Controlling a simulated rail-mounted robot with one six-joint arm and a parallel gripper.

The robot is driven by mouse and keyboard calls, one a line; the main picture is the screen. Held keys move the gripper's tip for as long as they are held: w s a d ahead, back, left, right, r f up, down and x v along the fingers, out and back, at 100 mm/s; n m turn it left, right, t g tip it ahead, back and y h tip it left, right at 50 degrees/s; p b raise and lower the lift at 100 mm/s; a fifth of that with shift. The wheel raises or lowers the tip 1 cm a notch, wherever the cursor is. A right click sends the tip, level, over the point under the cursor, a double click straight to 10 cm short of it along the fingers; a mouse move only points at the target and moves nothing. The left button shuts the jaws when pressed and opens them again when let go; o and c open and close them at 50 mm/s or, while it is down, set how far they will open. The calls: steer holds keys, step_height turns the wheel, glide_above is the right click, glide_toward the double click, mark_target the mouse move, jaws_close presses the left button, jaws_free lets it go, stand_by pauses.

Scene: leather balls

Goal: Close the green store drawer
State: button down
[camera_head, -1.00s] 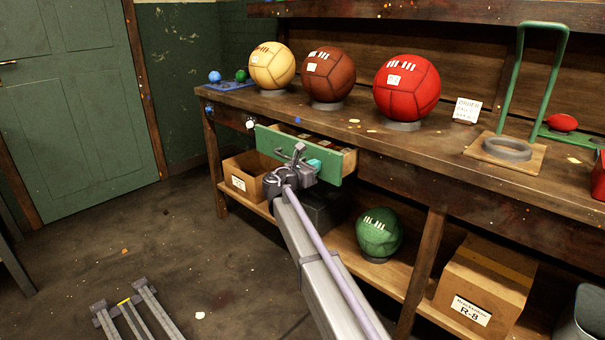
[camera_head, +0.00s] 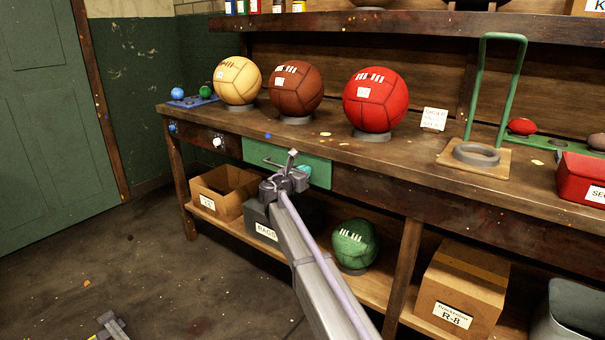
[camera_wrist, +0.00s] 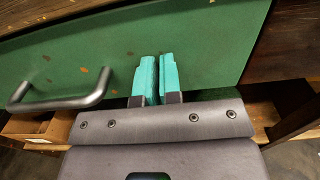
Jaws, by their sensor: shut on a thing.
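The green store drawer (camera_head: 258,151) is in the bench's front edge. Its front looks flush or nearly flush with the bench, and no inside shows. My gripper (camera_head: 305,172) is at the right part of the drawer front. In the wrist view, my gripper's teal fingers (camera_wrist: 158,80) are close together with a thin gap, their tips at the green front (camera_wrist: 205,50). The grey bar handle (camera_wrist: 60,103) is to their left, outside the fingers. What the tips press on is partly hidden.
Cream, brown and red balls (camera_head: 375,100) stand on the bench top (camera_head: 330,150) above. Below, an open carton (camera_head: 222,190), a dark box and a green ball (camera_head: 355,243) sit on the lower shelf. The floor at the left is mostly clear.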

steer(key=shift+w+d, duration=0.2)
steer(key=shift+w, duration=0.05)
steer(key=v, duration=1.5)
steer(key=s+d+f+m+g+y, duration=0.3)
steer(key=s+d+f+m+g, duration=0.9)
steer(key=s+d+m, duration=0.55)
steer(key=s+d+f+m+g+y, duration=0.25)
steer(key=s+d+m, duration=0.4)
steer(key=s, duration=0.35)
steer(key=s+d+f+m+g+y, duration=0.1)
steer(key=s+d+f+m+y, duration=0.25)
steer(key=s+d+m, duration=0.4)
step_height(320, 180, up, 35)
steer(key=s+n+p, duration=0.1)
steer(key=p, duration=3.3)
steer(key=shift+d, duration=0.4)
steer(key=shift+s+n, duration=0.1)
steer(key=shift+n, duration=0.15)
